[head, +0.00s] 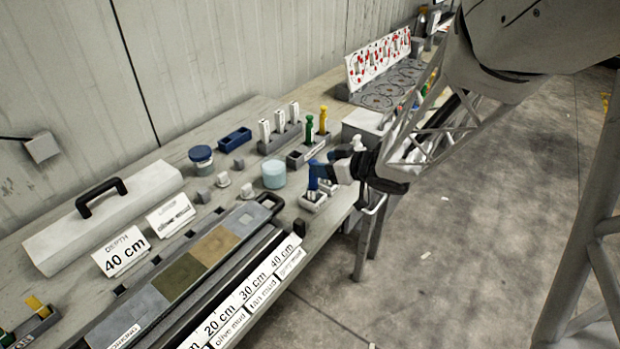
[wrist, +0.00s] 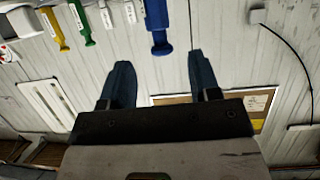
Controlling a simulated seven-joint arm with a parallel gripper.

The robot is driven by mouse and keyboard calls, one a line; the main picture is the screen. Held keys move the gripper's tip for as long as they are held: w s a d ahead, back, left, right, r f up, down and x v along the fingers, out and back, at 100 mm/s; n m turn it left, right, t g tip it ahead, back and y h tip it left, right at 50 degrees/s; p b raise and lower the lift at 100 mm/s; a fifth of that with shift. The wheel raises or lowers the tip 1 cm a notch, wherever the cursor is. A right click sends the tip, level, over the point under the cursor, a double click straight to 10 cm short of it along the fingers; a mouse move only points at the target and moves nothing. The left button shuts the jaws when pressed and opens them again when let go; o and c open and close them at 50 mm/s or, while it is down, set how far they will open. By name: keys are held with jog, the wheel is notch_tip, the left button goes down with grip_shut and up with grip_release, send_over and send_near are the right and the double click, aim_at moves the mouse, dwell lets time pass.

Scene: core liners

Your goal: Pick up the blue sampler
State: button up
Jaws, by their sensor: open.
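The blue sampler (head: 313,177) stands upright in a small white holder (head: 314,202) near the table's right edge in the head view. In the wrist view the blue sampler (wrist: 157,25) lies beyond my fingertips, roughly in line with the gap between them. My gripper (head: 332,163) is beside it in the head view and partly overlaps it there. In the wrist view my gripper (wrist: 162,78) is open, with its two dark blue fingers spread and nothing between them.
Green (head: 309,128) and yellow (head: 323,119) samplers stand in a holder behind the blue one. White samplers (head: 279,120) stand further left. A light blue jar (head: 274,174) and a core tray (head: 212,248) are nearby on the table.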

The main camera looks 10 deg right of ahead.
aim_at(313, 185)
jog(key=shift+w+a+f, duration=0.25)
jog(key=shift+w+a, duration=0.25)
jog(key=shift+w+a+f, duration=0.1)
jog(key=shift+x, duration=2.4)
jog(key=shift+f, duration=0.15)
grip_shut()
